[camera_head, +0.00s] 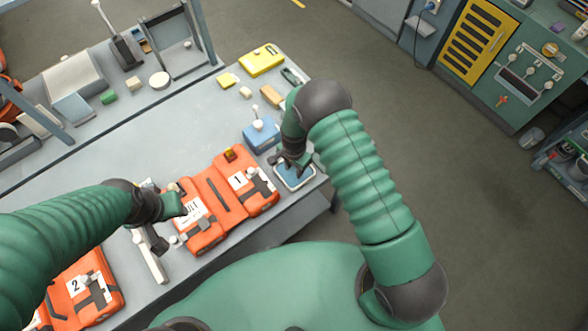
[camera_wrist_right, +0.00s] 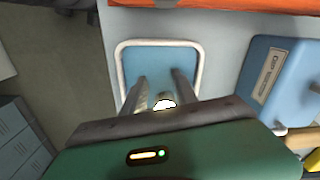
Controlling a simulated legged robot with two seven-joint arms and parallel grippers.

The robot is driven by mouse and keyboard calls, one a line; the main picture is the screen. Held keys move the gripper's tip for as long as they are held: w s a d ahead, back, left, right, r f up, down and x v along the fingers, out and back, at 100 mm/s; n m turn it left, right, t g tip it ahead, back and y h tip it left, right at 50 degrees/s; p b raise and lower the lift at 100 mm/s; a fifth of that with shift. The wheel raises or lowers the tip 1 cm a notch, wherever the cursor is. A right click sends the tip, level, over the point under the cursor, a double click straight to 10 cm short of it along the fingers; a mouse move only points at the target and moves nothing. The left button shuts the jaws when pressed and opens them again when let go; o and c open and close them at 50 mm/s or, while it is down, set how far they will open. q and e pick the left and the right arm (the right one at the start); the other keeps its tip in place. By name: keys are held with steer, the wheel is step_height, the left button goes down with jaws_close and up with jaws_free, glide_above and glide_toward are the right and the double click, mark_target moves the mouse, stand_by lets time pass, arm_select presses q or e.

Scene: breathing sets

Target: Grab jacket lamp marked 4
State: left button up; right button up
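My right gripper (camera_head: 293,166) is low over a small blue tray (camera_head: 308,180) with a pale rim. In the right wrist view its two dark fingers (camera_wrist_right: 158,92) stand apart, pointing at the tray (camera_wrist_right: 124,70). A small object with a bright white end (camera_wrist_right: 164,104) shows between them; I cannot tell whether they grip it. No mark 4 is readable. An orange jacket pack marked 1 (camera_head: 255,198) lies left of the tray, with a small dark yellow block (camera_head: 230,154) at its far edge. My left gripper (camera_head: 165,215) is by the adjoining orange pack (camera_head: 206,232); its fingers are unclear.
A blue box with a white knob (camera_head: 262,135) stands just beyond the tray. Another orange pack marked 2 (camera_head: 84,287) lies at the lower left. Yellow and tan blocks lie at the bench's far end. The bench's grey middle (camera_head: 150,135) is largely clear.

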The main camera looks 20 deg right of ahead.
steer(key=o, duration=0.4)
steer(key=shift+d, duration=0.1)
